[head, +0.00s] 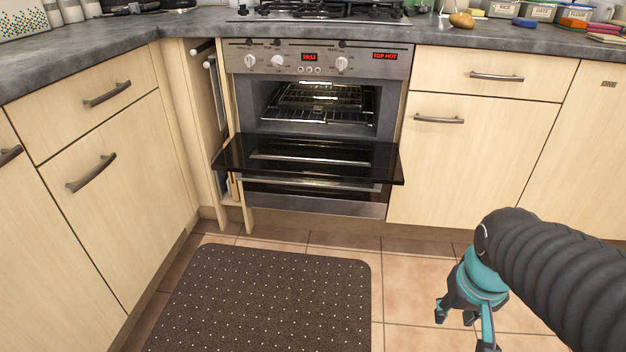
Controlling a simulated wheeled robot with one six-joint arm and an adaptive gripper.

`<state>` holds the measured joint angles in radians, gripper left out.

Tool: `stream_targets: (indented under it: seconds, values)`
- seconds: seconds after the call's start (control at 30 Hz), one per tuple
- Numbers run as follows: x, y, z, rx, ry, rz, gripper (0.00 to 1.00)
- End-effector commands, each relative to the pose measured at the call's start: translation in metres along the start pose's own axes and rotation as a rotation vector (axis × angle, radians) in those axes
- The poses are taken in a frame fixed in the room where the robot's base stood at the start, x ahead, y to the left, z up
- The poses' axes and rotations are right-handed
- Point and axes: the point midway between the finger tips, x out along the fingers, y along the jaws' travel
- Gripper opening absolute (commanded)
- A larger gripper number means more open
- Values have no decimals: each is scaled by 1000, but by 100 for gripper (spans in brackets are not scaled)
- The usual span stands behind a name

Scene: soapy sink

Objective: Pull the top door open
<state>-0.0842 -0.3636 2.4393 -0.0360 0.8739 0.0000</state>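The oven (318,58) is built in under the hob, in the middle of the head view. Its top door (310,157) is folded down and stands out from the oven as a dark, nearly level glass panel. The upper cavity with its wire racks (315,100) shows open behind it. A lower door (315,193) with a bar handle shows below, partly hidden by the top door. My gripper (463,331) is at the lower right, pointing down above the tiled floor. Its fingers are spread and hold nothing. It is well apart from the oven door.
Wooden cupboards with bar handles (495,77) flank the oven on both sides. A narrow open pull-out (207,80) stands left of the oven. A dark dotted mat (270,300) lies on the floor in front. Tiled floor between mat and right cupboards is clear.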

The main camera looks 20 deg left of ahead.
Motion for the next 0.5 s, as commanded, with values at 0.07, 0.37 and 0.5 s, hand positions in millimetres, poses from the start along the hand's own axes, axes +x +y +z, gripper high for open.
stream_targets:
  seconds: [0.07,0.37,0.5]
  values:
    - [24,-2,-15,-22,-24,11,38]
    - [107,-11,-91,-26,25,52,38]
    - [151,-22,-132,3,94,49,38]
